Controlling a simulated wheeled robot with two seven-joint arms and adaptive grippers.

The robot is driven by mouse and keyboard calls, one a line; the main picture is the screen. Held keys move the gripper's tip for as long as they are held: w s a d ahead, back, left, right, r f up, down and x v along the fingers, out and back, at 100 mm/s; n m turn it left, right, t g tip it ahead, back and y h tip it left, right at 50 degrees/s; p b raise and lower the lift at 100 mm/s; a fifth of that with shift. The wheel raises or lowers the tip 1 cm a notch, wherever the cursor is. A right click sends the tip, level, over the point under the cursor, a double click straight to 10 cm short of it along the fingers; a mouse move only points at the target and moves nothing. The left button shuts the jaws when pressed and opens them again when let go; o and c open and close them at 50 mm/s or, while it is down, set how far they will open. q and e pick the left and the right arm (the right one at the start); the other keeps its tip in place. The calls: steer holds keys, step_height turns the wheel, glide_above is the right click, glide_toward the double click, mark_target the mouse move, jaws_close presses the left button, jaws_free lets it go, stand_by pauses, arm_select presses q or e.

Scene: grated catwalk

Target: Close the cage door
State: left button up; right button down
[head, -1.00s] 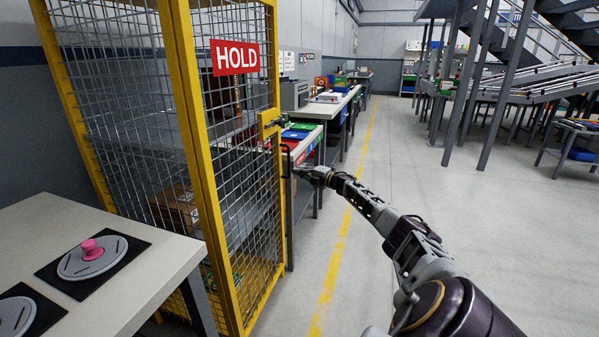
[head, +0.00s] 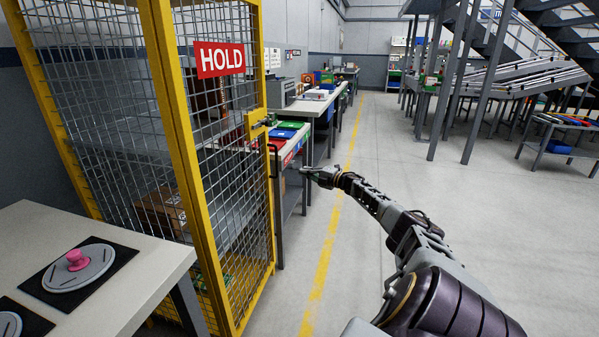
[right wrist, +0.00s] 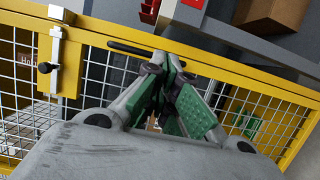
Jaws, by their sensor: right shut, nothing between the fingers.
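The cage door (head: 200,170) is a yellow-framed mesh panel with a red HOLD sign (head: 220,59). A black handle (head: 274,161) and a yellow latch plate (head: 257,124) are on its right edge. I cannot tell whether a gap is left at that edge. My right gripper (head: 308,172) is just right of the handle, apart from it, shut and empty. In the right wrist view its green-padded fingers (right wrist: 178,105) are together in front of the yellow frame. The black handle (right wrist: 130,48) and silver latch bar (right wrist: 56,45) show there too. My left gripper is out of view.
A pale table (head: 150,258) with round grey plates stands at the lower left, close to the cage. Workbenches (head: 325,95) with bins line the wall behind the door. The grey floor right of the yellow line (head: 322,260) is open.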

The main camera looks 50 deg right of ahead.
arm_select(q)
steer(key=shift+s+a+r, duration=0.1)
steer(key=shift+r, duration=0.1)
arm_select(e)
steer(key=shift+s+d, duration=0.35)
steer(key=shift+s, duration=0.2)
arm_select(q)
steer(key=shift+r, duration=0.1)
